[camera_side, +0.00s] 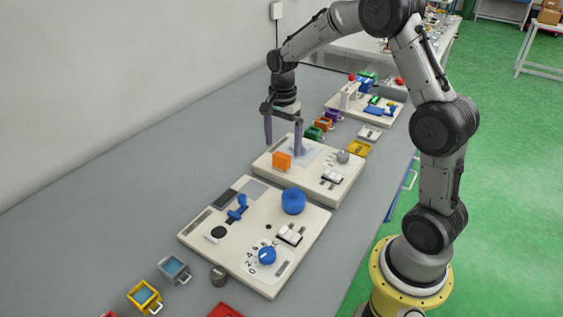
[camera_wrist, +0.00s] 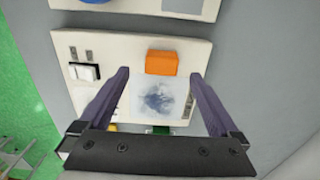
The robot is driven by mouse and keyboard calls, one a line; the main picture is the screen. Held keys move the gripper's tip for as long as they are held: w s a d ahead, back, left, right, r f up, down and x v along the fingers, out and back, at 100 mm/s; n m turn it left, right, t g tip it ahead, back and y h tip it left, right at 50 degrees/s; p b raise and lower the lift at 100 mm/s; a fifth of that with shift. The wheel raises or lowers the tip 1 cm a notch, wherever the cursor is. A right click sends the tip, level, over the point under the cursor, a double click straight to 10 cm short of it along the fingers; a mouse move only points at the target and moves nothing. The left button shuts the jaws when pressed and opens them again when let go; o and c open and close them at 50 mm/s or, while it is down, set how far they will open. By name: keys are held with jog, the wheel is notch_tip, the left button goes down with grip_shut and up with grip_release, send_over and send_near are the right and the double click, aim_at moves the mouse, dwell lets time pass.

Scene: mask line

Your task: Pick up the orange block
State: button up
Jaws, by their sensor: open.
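The orange block (camera_side: 281,160) sits on the left part of the middle cream board (camera_side: 318,191), beside a pale square patch. In the wrist view the orange block (camera_wrist: 161,62) lies near the board's edge, just beyond the fingertips and centred between them sideways. My gripper (camera_side: 283,149) points down above this board with its two purple fingers spread and nothing between them. The wrist view shows the gripper (camera_wrist: 160,75) wide open, with the smudged pale square (camera_wrist: 160,97) between its fingers. The fingers are apart from the block.
The near board has a blue dome (camera_side: 293,201), a blue lever (camera_side: 237,207) and a blue dial (camera_side: 267,255). A farther board (camera_side: 365,98) carries several coloured parts. The grey table is clear at left.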

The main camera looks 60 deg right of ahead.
aim_at(281, 155)
jog(key=shift+w+a+f, duration=0.1)
jog(key=shift+a+f, duration=0.05)
jog(key=shift+f, duration=2.75)
jog(key=c, duration=1.4)
jog(key=shift+c, duration=0.2)
jog(key=shift+r, duration=0.15)
jog(key=shift+r, duration=0.5)
notch_tip(281, 155, up, 2)
jog(key=shift+r, duration=0.2)
jog(key=s+a+r, duration=0.4)
jog(key=s+r, duration=0.5)
jog(key=s, duration=0.4)
jog(key=shift+s+r, duration=0.2)
jog(key=shift+a, duration=0.1)
